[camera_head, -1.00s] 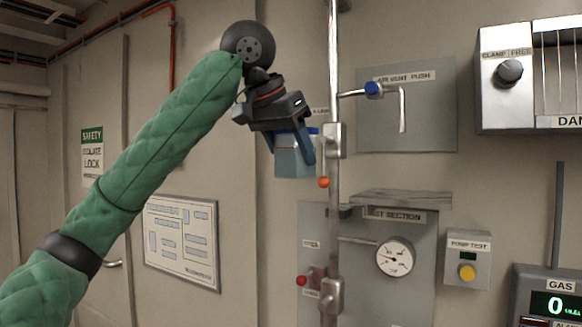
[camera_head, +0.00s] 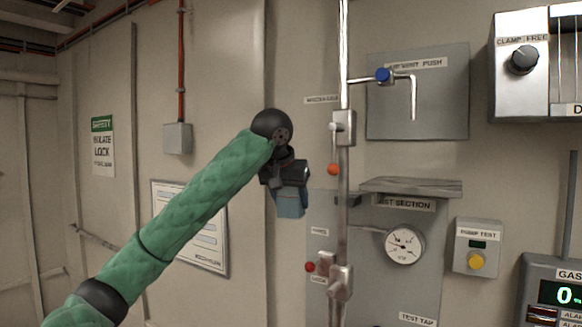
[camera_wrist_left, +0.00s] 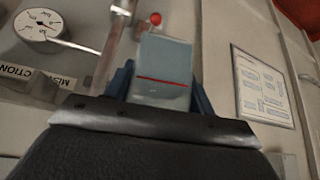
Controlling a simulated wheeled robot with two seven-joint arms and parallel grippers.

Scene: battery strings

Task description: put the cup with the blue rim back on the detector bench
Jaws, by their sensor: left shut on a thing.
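My left gripper (camera_head: 290,188) hangs fingers down, left of the vertical steel pipe (camera_head: 342,90). It is shut on a translucent blue-grey cup (camera_head: 291,204). In the left wrist view the cup (camera_wrist_left: 163,68) sits between the two blue fingers and carries a red line across its side. The cup is in the air, apart from the wall and the pipe. The colour of its rim does not show clearly now. The detector bench cannot be made out in these views. My right gripper is not in view.
A framed diagram (camera_head: 205,250) hangs behind my arm.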

